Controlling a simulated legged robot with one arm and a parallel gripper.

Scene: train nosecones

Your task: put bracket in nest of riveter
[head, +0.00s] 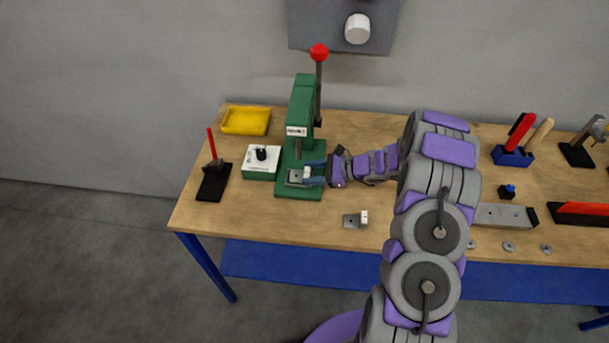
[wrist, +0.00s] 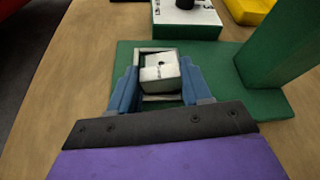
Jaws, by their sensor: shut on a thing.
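The green riveter (head: 300,125) with a red-knobbed lever stands on the left part of the bench. Its nest, a light square frame (wrist: 145,51), lies on the green base (wrist: 123,55). The bracket (wrist: 158,70), a small grey-white piece with an upright face and a dark hole, sits inside the nest outline in the wrist view. My gripper (head: 315,174) reaches in from the right at the riveter base. Its blue fingers are shut on the bracket, one on each side, in the wrist view (wrist: 160,82). Whether the bracket touches the nest floor cannot be told.
A second bracket (head: 355,219) lies on the bench (head: 260,222) near the front. A white-topped green box (head: 262,162) stands left of the riveter, with a yellow tray (head: 246,120) behind. A black stand with a red handle (head: 214,180) is at far left. Clamps and washers lie right.

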